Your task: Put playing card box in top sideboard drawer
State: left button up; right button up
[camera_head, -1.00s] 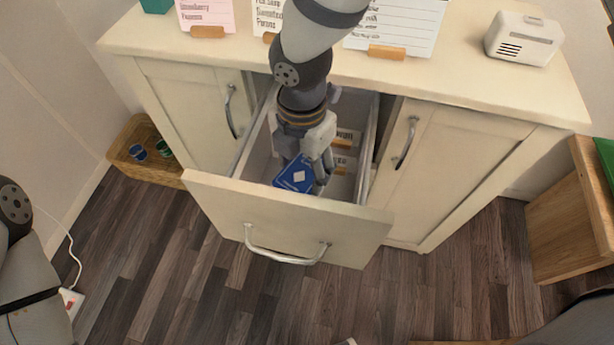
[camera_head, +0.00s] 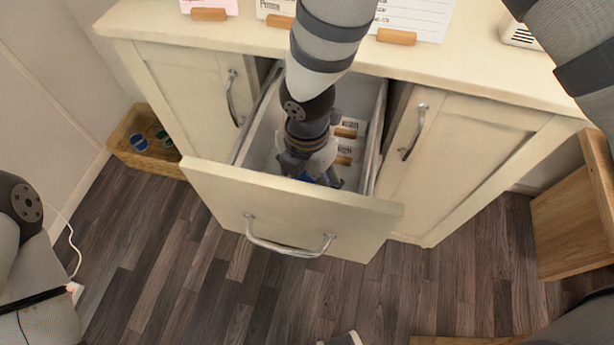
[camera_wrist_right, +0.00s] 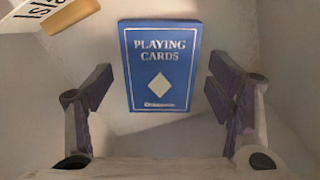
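The blue playing card box (camera_wrist_right: 161,66) is inside the open top sideboard drawer (camera_head: 290,207). In the right wrist view its front faces the camera, with gaps between it and both fingers. My right gripper (camera_head: 312,182) reaches down into the drawer. It is open and empty, with its fingers (camera_wrist_right: 161,88) spread on either side of the box. In the head view the gripper hides most of the box. I cannot tell whether the box touches the drawer bottom. My left gripper is not in view.
Wooden holders with cards (camera_head: 345,132) lie at the right inside the drawer. More card stands (camera_head: 397,37) and a white appliance (camera_head: 520,31) are on the sideboard top (camera_head: 480,75). A wicker basket (camera_head: 155,160) stands left on the floor. A wooden piece (camera_head: 570,220) stands right.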

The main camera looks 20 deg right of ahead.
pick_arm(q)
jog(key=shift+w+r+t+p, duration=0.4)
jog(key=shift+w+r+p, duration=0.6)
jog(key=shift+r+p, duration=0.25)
pick_arm(e)
notch_tip(320, 180, up, 12)
jog(key=shift+r, duration=0.2)
